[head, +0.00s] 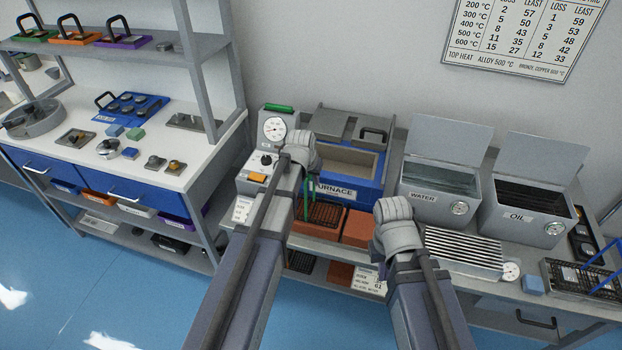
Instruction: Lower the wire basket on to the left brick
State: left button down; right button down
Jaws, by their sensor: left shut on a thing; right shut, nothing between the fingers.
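The wire basket (325,213), dark mesh with a green handle, is over the left brick (329,228), an orange block in front of the furnace. I cannot tell whether it touches the brick or hangs just above it. My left gripper (305,192) is at the basket's green handle and shut on it; my arm hides its fingers and the basket's left part. My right gripper (378,251) is shut and empty, to the right of the right brick (357,228), with its fingertips mostly hidden by my own wrist.
The furnace (368,195) stands behind the bricks, with a hardness tester (273,130) to its left. The water tank (432,192) and oil tank (525,215) have raised lids. A ribbed metal rack (462,253) and a blue-handled basket (585,282) are at right.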

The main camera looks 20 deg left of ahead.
pick_arm(q)
jog(key=shift+f+b, duration=0.3)
jog(key=shift+f, duration=0.05)
jog(key=c, duration=0.6)
grip_release()
jog(key=shift+r, duration=0.1)
jog(key=shift+r, duration=0.1)
jog(key=p+v, duration=0.7)
jog(key=shift+s+r, duration=0.2)
jog(key=shift+r, duration=0.15)
jog(key=shift+f, duration=0.1)
